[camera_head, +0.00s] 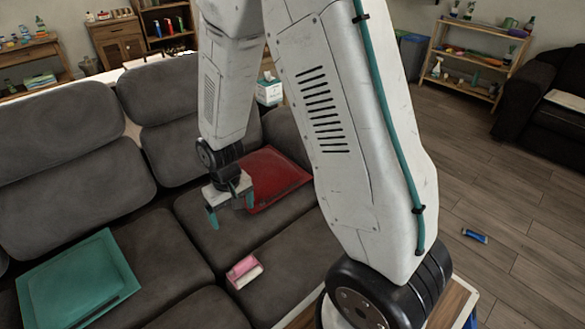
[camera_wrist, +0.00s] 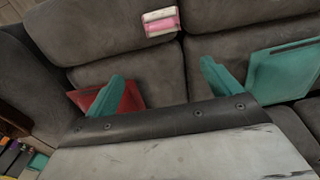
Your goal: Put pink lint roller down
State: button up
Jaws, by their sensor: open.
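The pink lint roller (camera_head: 244,271), pink with a white part, lies on the front of the dark grey sofa seat (camera_head: 190,245). In the wrist view the lint roller (camera_wrist: 160,22) is at the top middle, on the seat near a cushion seam. My gripper (camera_head: 231,207) is above the sofa seat, behind the lint roller and apart from it. Its two teal fingers are spread wide with nothing between them, as the wrist view of my gripper (camera_wrist: 162,80) also shows.
A teal tray-like item (camera_head: 78,279) lies on the left seat. A red one (camera_head: 272,180) lies behind my gripper, by the right end of the sofa. A blue tube (camera_head: 475,236) lies on the wooden floor at right. Shelves (camera_head: 470,62) stand at the back.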

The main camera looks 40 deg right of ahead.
jog(key=s+r, duration=0.4)
jog(key=r, duration=0.9)
jog(key=s+d+r, duration=0.2)
jog(key=s+r, duration=1.3)
jog(key=s, duration=0.3)
jog(key=shift+s+d+t, duration=0.15)
jog(key=shift+t, duration=0.25)
jog(key=shift+o, duration=0.4)
